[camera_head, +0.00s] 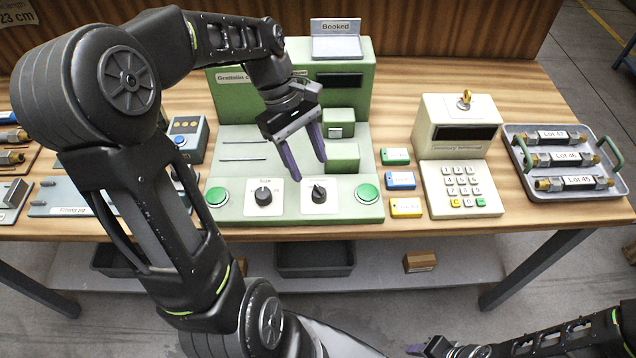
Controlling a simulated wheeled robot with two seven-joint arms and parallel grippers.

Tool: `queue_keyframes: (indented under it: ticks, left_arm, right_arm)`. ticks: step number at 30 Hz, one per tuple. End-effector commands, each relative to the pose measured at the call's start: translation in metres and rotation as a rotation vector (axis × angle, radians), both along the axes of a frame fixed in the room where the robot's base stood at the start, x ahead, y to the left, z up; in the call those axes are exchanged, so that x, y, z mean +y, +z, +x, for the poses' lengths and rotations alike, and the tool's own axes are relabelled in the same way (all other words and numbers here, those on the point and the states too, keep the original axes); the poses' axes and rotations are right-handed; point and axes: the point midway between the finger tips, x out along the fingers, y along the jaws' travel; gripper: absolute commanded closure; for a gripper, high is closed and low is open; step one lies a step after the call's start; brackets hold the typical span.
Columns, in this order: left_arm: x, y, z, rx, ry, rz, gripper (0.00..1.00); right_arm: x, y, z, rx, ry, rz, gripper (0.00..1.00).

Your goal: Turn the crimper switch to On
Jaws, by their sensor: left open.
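The green crimper machine (228,106) stands at the middle back of the table, its label partly hidden by my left arm. Its front panel has two black rotary knobs on white plates: a left knob (264,196) and a right knob (319,193). The plate lettering is too small to read surely. My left gripper (306,170) is open and empty, its purple fingers pointing down just above and behind the right knob; I cannot tell whether they touch it. My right gripper (428,349) shows only partly at the bottom edge, away from the table.
Green round buttons (217,196) (367,193) flank the knobs. A "Booked" sign (336,40) stands on the machine. To the right are small coloured blocks (401,180), a keypad device (460,150) with a key, and a tray (590,192) of lot-labelled parts.

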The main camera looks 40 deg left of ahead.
Motion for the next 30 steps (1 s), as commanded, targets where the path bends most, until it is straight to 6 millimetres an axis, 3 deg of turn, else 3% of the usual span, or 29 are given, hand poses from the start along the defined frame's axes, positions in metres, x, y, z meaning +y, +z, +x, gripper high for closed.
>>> queue_keyframes:
  ticks: [15, 25, 30]
  left_arm:
    - [-0.026, -0.062, -0.003, 0.002, -0.001, -0.002, 0.48]
    - [-0.028, -0.066, -0.003, 0.001, 0.000, -0.001, 0.48]
    - [-0.028, -0.066, -0.003, 0.001, 0.000, -0.001, 0.62]
  right_arm:
    - [0.000, 0.006, -0.001, 0.003, 0.000, -0.002, 0.64]
    - [0.000, 0.006, -0.001, 0.003, -0.001, -0.002, 0.64]
    - [0.000, 0.006, -0.001, 0.003, 0.000, -0.002, 0.64]
